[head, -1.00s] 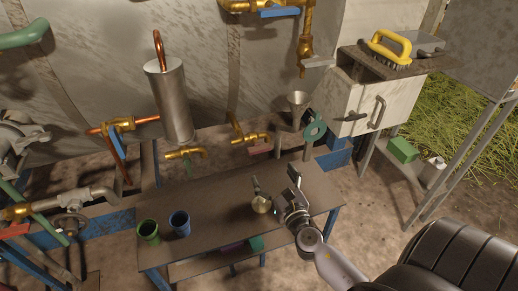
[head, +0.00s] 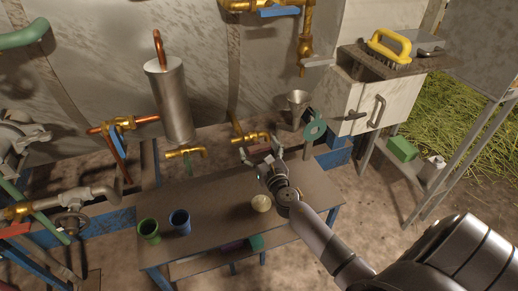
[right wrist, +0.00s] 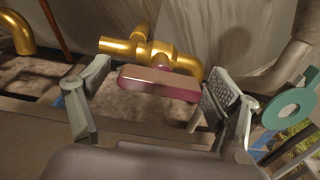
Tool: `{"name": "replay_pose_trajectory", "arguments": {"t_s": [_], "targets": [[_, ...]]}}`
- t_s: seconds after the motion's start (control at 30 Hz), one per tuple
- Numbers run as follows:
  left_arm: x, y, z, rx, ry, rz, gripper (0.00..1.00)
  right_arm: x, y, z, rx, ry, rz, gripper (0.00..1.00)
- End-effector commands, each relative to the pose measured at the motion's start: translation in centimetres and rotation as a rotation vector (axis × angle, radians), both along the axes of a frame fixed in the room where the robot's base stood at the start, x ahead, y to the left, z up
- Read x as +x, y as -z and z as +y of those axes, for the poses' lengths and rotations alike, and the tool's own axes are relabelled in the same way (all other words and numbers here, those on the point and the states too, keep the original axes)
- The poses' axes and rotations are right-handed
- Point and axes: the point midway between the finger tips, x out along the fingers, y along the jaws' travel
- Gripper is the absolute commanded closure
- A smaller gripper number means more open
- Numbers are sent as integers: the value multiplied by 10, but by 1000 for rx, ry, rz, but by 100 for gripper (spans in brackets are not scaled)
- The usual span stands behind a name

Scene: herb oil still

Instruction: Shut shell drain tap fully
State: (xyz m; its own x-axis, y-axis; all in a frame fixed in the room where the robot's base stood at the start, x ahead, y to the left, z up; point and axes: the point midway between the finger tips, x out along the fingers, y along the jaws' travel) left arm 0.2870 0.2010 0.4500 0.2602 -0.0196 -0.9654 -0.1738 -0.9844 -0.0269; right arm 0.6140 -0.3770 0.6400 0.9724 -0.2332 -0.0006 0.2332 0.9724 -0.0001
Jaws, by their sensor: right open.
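A brass tap (head: 250,138) with a red lever stands at the wall behind the table. In the right wrist view the brass tap (right wrist: 165,50) is close ahead, and its red lever (right wrist: 158,84) lies roughly along the horizontal brass pipe. My right gripper (head: 260,154) is open, with its fingers on either side of the lever. In the right wrist view the gripper (right wrist: 157,80) shows no clear contact with it. A second brass tap (head: 184,153) is to the left, below the steel cylinder (head: 171,100). My left gripper is not in view.
The table (head: 215,205) holds a green cup (head: 148,231), a blue cup (head: 180,222) and a pale round item (head: 261,203). A metal funnel-like cup (head: 298,108) and a teal ring (head: 314,129) stand right of the tap.

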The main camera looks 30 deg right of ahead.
Motion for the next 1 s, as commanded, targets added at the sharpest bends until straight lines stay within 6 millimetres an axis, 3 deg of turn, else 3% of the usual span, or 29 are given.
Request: {"name": "replay_pose_trajectory", "arguments": {"t_s": [0.73, 1.0], "targets": [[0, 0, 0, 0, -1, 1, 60, -1, 0, 0, 0, 1, 0, 65], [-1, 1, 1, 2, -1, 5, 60, -1, 1, 0, 28, 1, -7, 65]]}}
